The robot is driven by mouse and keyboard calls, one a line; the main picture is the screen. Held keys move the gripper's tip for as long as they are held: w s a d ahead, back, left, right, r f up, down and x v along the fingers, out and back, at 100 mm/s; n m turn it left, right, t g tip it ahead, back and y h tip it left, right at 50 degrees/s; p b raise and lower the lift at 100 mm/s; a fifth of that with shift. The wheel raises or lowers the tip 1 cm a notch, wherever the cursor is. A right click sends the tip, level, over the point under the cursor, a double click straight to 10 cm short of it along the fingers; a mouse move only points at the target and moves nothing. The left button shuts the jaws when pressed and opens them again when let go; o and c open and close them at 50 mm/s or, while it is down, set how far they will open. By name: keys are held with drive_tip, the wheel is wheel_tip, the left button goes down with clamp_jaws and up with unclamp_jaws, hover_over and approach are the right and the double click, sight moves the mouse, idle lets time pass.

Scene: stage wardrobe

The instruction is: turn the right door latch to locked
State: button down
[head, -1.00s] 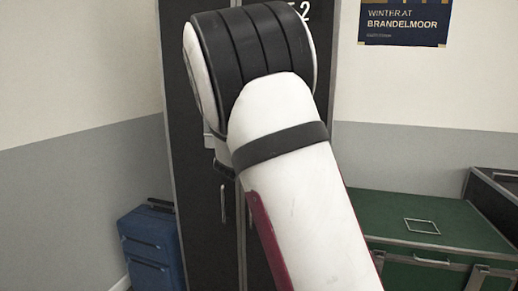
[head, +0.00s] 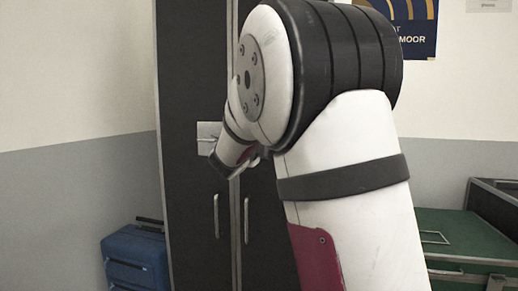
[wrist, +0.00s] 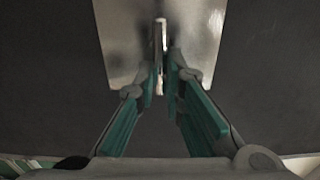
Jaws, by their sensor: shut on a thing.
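The wardrobe has a dark left door (head: 180,90) and a dark right door (head: 262,255), each with a long vertical pull handle. In the wrist view a shiny metal latch plate (wrist: 122,45) fills the top middle on a dark door surface. A narrow latch lever (wrist: 160,34) stands upright in the picture on the plate. My gripper (wrist: 161,76) is shut on the lever, one teal-sided finger on each side of its lower part. In the head view my arm hides the right door's latch and my fingertips.
Another metal latch plate (head: 207,137) shows on the left door, just left of my wrist. A blue suitcase (head: 137,262) stands on the floor at lower left. A green case (head: 465,240) is at right, partly behind my arm.

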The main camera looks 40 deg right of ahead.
drive_tip(key=shift+d+r, duration=0.1)
drive_tip(key=shift+d, duration=0.05)
drive_tip(key=c, duration=1.7)
unclamp_jaws()
drive_tip(key=v, duration=1.2)
